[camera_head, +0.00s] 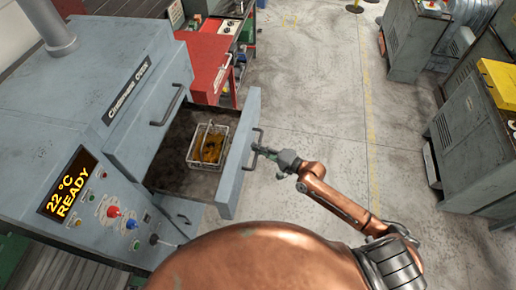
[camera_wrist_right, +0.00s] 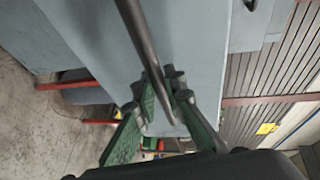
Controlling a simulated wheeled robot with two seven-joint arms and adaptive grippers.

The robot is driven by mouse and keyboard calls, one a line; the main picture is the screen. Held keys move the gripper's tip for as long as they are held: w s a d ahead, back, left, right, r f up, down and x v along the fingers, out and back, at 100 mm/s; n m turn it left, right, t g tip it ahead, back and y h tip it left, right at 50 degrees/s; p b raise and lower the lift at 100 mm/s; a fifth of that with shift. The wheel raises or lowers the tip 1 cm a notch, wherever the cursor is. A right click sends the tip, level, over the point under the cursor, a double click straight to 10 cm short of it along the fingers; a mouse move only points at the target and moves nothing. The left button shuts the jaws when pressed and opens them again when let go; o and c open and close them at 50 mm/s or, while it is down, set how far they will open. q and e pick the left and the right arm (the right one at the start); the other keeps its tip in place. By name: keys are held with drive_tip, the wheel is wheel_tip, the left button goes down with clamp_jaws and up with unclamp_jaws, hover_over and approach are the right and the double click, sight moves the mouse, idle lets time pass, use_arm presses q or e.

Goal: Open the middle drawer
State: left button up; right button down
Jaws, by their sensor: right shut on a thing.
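The middle drawer (camera_head: 240,158) of the grey oven cabinet stands pulled out, with its inside showing. A wire basket (camera_head: 207,146) with orange-brown contents sits in it. My right gripper (camera_head: 262,149) is at the drawer's handle (camera_head: 257,137) on the outer side of the front panel. In the right wrist view the bar handle (camera_wrist_right: 137,35) runs down between the green fingers of the gripper (camera_wrist_right: 168,100), which are shut on it. My left gripper is not in view.
The closed upper drawer (camera_head: 150,110) with its own handle is above. A control panel (camera_head: 115,215) with knobs and a display is on the cabinet's near side. A red cabinet (camera_head: 208,65) stands behind. Grey machines (camera_head: 470,140) stand at the right, with clear floor (camera_head: 310,110) between.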

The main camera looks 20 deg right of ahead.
drive_tip(key=c, duration=2)
unclamp_jaws()
drive_tip(key=shift+d, duration=0.1)
drive_tip(key=shift+o, duration=0.2)
drive_tip(key=v, duration=1.2)
